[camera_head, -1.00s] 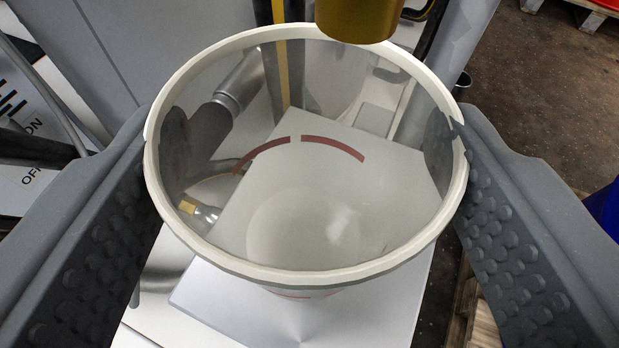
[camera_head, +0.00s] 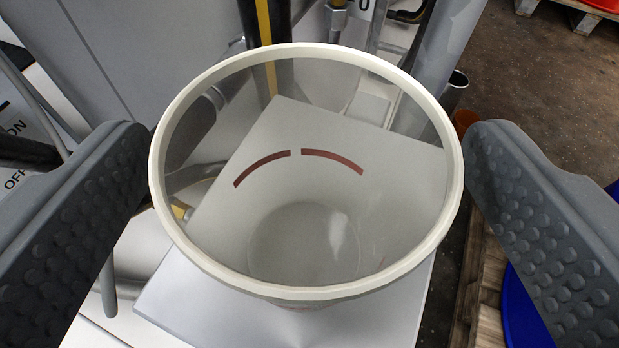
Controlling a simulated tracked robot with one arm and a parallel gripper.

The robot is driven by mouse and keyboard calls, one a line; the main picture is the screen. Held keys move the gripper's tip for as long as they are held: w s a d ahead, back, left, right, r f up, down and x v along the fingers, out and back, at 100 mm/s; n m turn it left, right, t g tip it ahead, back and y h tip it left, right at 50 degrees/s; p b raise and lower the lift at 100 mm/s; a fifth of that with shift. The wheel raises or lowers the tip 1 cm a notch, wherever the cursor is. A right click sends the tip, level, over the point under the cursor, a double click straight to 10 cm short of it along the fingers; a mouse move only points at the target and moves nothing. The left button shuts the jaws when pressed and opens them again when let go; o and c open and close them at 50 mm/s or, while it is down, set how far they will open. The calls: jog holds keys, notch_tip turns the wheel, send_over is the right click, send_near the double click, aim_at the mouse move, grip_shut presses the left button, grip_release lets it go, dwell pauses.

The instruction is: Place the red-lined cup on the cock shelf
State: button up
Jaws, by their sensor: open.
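The red-lined cup (camera_head: 305,282) is a clear cup with a cream rim and a broken red line around its wall. It stands upright on a flat light-grey shelf (camera_head: 180,300). My gripper (camera_head: 305,170) is open, with one grey, knobbed finger on each side of the cup. Pipes and part of the shelf show through the cup's clear wall.
Grey panels and dark pipes stand behind the shelf. A small dark cup-like object (camera_head: 456,88) is beyond it to the right. Wooden pallets and a blue drum (camera_head: 525,315) lie at the lower right, on the dark floor.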

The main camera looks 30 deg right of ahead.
jog(key=p+v, duration=0.4)
jog(key=v, duration=0.6)
jog(key=p, duration=0.3)
jog(key=shift+s+r, duration=0.25)
jog(key=shift+r, duration=0.05)
jog(key=p, duration=0.3)
jog(key=shift+s+a, duration=0.25)
jog(key=shift+s, duration=0.05)
jog(key=shift+r+p, duration=0.1)
jog(key=shift+p, duration=0.2)
jog(key=shift+s+a+p, duration=0.15)
jog(key=shift+s+p, duration=0.1)
jog(key=shift+p, duration=0.3)
